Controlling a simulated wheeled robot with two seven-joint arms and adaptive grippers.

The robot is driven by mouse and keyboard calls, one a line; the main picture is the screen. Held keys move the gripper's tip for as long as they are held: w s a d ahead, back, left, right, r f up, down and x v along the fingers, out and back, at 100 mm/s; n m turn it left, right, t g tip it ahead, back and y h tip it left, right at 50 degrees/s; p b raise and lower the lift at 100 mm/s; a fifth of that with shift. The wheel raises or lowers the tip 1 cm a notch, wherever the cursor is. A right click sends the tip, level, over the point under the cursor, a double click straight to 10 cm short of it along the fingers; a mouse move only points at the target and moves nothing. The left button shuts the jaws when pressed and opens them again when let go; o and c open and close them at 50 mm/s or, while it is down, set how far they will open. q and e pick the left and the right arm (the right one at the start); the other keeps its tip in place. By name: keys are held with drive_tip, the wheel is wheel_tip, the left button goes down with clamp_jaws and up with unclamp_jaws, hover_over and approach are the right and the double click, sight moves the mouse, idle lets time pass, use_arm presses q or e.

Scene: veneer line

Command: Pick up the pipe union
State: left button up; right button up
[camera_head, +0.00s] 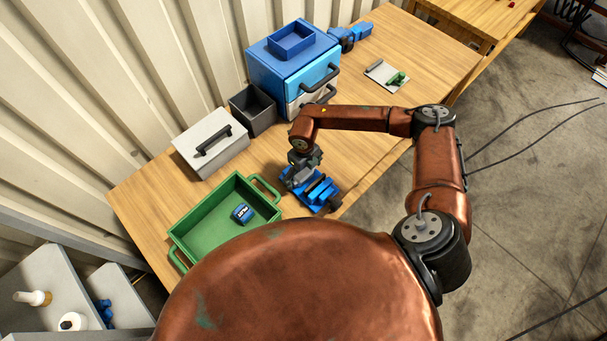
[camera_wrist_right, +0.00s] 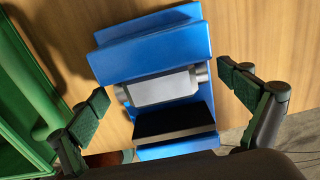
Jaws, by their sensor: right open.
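My right gripper (camera_head: 303,160) is above a blue vise-like fixture (camera_head: 322,194) near the table's front edge. In the right wrist view the gripper (camera_wrist_right: 164,100) is open, with its two green-padded fingers apart on either side of the blue fixture (camera_wrist_right: 150,55). A grey metal piece (camera_wrist_right: 163,88) with round ends sits in the fixture between blue walls, above a dark slot. I cannot tell if this piece is the pipe union or part of the fixture. My left gripper is out of view.
A grey box with a black handle (camera_head: 210,145), a dark open bin (camera_head: 252,108) and a blue drawer cabinet (camera_head: 275,78) stand along the wall. A plate with a green part (camera_head: 387,77) lies farther right. The tray's wall (camera_wrist_right: 25,90) is close left of the fixture. Bare tabletop lies behind the fixture.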

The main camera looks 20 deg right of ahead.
drive_tip(key=shift+f, duration=0.1)
drive_tip(key=shift+c, duration=0.2)
drive_tip(key=c, duration=1.4)
drive_tip(key=shift+c, duration=0.6)
